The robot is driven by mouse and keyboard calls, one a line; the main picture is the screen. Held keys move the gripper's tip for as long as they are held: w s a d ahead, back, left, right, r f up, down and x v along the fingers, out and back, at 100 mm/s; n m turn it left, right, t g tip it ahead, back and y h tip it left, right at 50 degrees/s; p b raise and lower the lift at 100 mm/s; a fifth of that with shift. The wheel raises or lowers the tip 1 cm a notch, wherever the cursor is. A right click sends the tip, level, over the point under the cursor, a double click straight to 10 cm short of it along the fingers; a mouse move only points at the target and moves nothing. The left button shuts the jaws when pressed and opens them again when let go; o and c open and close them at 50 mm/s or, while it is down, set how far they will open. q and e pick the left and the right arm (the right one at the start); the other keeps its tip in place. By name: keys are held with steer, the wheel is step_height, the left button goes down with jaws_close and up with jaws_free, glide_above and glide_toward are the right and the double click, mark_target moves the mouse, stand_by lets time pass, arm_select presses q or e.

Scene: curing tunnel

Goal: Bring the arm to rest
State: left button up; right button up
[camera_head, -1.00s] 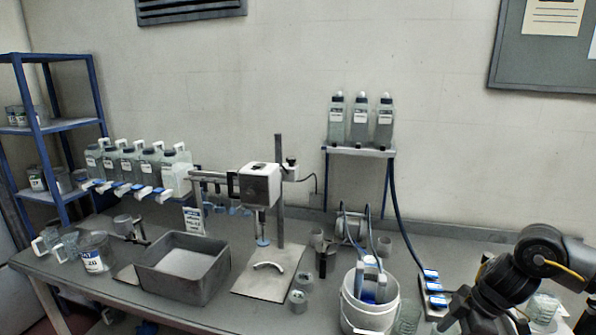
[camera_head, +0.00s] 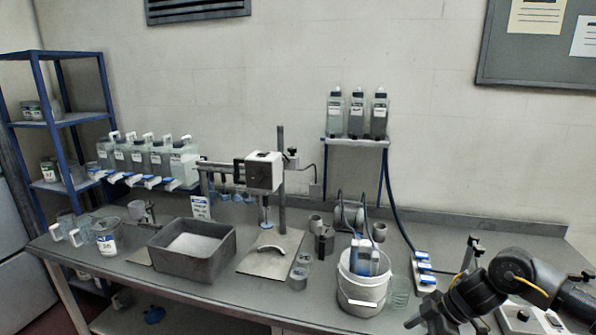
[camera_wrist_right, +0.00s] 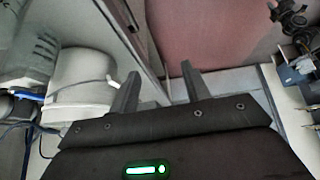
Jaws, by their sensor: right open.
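My right arm comes in at the lower right of the head view, dark and bent, over the right end of the grey bench (camera_head: 225,300). Its gripper (camera_head: 412,322) points left and down near the bench's front edge, to the right of the white bucket. In the right wrist view the two fingers of my right gripper (camera_wrist_right: 158,92) stand apart with nothing between them. The white bucket (camera_wrist_right: 80,85) is left of the fingers in that view. My left gripper is not in view.
The white bucket (camera_head: 362,292) holds a blue-and-grey item, with a clear beaker (camera_head: 398,292) beside it. A blue-switched strip (camera_head: 423,268) lies behind. A grey tub (camera_head: 190,262) and a mixer stand (camera_head: 281,190) are further left. A white box (camera_head: 525,318) sits by my arm.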

steer(key=w+a+f+m+t+y+b, duration=0.15)
steer(key=a+f, duration=0.25)
steer(key=f, duration=0.4)
steer(key=w+a+f+m+t+y, duration=0.15)
steer(key=a+f, duration=0.25)
steer(key=f, duration=0.5)
steer(key=s+d+f+m+t+h, duration=0.1)
steer(key=s+f+m, duration=0.15)
steer(key=f, duration=0.65)
steer(key=s+d+f+m+t+h, duration=0.15)
steer(key=s+f, duration=0.25)
steer(key=f, duration=0.4)
steer(key=s+d+f+m+g+h+b, duration=0.1)
steer(key=s+d+f+m+g+h, duration=0.15)
steer(key=s+f, duration=1.05)
steer(key=s+d+f+m+g+h+b, duration=0.1)
steer(key=s+d+f+m+h, duration=0.15)
steer(key=s+f, duration=1.05)
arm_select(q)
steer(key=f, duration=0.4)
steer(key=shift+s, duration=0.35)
arm_select(e)
steer(key=s+r+g+h, duration=0.1)
steer(key=s+g, duration=0.2)
steer(key=s, duration=1.7)
steer(key=shift+r+m+h, duration=0.25)
steer(key=shift+m+h, duration=0.05)
steer(key=shift+h, duration=0.05)
